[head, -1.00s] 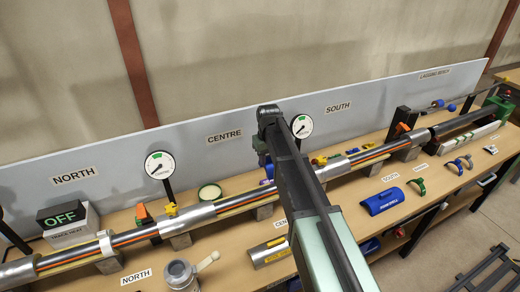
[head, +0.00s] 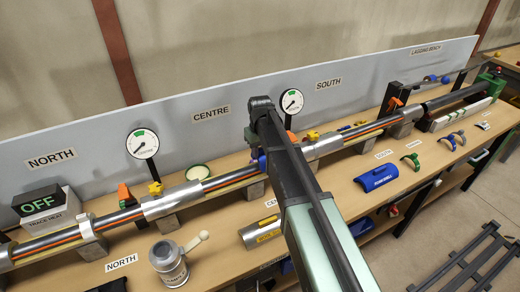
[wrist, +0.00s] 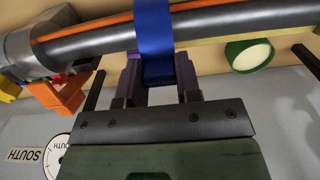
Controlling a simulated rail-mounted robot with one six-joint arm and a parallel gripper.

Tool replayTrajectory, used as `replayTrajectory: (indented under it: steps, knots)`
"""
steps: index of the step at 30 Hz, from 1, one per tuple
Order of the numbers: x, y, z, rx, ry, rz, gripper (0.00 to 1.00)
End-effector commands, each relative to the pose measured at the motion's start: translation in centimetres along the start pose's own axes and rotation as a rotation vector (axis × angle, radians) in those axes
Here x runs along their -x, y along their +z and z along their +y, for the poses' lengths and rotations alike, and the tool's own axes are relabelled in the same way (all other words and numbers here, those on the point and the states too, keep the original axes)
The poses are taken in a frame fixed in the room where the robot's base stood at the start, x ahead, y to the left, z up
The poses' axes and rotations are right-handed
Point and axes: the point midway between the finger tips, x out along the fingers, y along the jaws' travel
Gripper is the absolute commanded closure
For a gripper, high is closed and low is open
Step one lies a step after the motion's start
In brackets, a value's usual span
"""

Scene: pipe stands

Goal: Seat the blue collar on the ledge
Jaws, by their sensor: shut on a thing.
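The blue collar (wrist: 155,40) is a band in my gripper (wrist: 158,72); in the wrist view it crosses in front of the grey pipe (wrist: 225,22). My gripper's dark purple fingers are shut on it, one at each side. Whether the collar touches the pipe or wraps around it I cannot tell. In the head view my arm hides most of the gripper, and only a small blue patch (head: 260,162) shows beside the arm end, by the pipe (head: 233,182). I cannot pick out the ledge for certain.
A green-rimmed round container (wrist: 250,55) stands behind the pipe. Gauges (head: 143,144) stand along the back board. A blue shell (head: 377,178) and green collar (head: 411,161) lie in front.

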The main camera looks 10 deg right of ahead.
Motion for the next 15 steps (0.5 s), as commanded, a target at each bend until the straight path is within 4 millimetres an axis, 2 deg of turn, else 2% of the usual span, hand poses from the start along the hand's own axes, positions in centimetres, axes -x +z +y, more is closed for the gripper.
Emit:
replayTrajectory:
  steps: [1,4,15]
  knots:
    - [-1.49,0.0,0.0,0.0,0.0,0.0,0.93]
    - [-2.27,0.0,0.0,0.0,0.0,0.0,0.93]
    - [-2.3,0.0,0.0,0.0,0.0,0.0,0.93]
